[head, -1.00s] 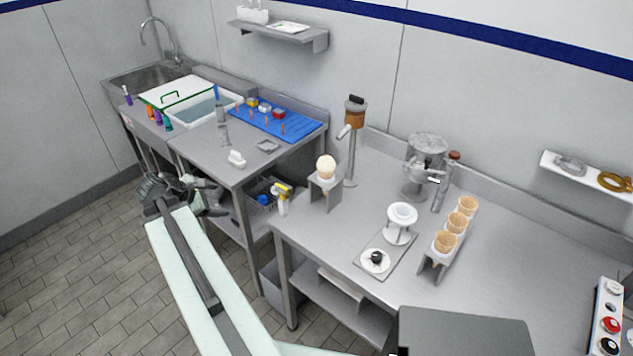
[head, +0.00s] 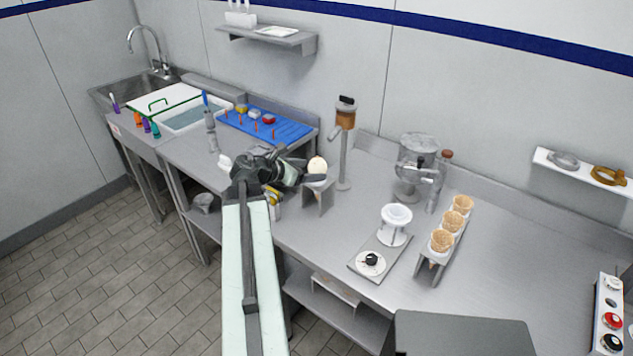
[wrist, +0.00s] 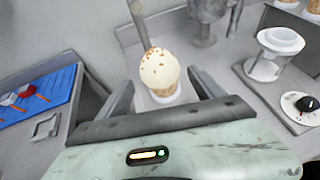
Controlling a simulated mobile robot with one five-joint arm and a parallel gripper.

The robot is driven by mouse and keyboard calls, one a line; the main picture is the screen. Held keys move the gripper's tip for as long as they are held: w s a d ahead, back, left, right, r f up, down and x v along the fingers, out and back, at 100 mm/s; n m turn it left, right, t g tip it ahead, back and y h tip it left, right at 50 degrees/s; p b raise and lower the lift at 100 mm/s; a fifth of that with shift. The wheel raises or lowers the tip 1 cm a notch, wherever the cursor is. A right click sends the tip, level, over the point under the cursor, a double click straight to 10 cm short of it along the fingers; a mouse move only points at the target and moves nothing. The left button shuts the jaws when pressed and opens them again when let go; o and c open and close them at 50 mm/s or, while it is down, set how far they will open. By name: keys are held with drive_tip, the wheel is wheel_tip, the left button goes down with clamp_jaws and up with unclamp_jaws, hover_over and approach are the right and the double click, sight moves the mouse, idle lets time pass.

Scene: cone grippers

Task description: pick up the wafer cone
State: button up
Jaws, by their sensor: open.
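A wafer cone topped with a pale, brown-flecked scoop (head: 317,164) stands upright in a grey stand (head: 325,198) at the left end of the right counter. My gripper (head: 306,175) is just left of it, open and empty. In the wrist view the scoop (wrist: 159,68) lies between the two open fingers (wrist: 161,78), which look apart from it. Only a little of the cone (wrist: 167,98) shows under the scoop there; in the head view my gripper hides most of it.
Several empty wafer cones (head: 442,240) stand in a rack farther right. A dispenser post (head: 344,150) rises close behind the stand. A white cup holder (head: 395,218) with a dial is to the right. A blue mat (head: 290,129) lies on the left counter.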

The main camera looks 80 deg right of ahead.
sight(315, 170)
drive_tip(key=b+x, duration=0.1)
drive_tip(key=x, duration=0.3)
drive_tip(key=shift+f, duration=0.15)
drive_tip(key=shift+a, duration=0.1)
drive_tip(key=c, duration=0.9)
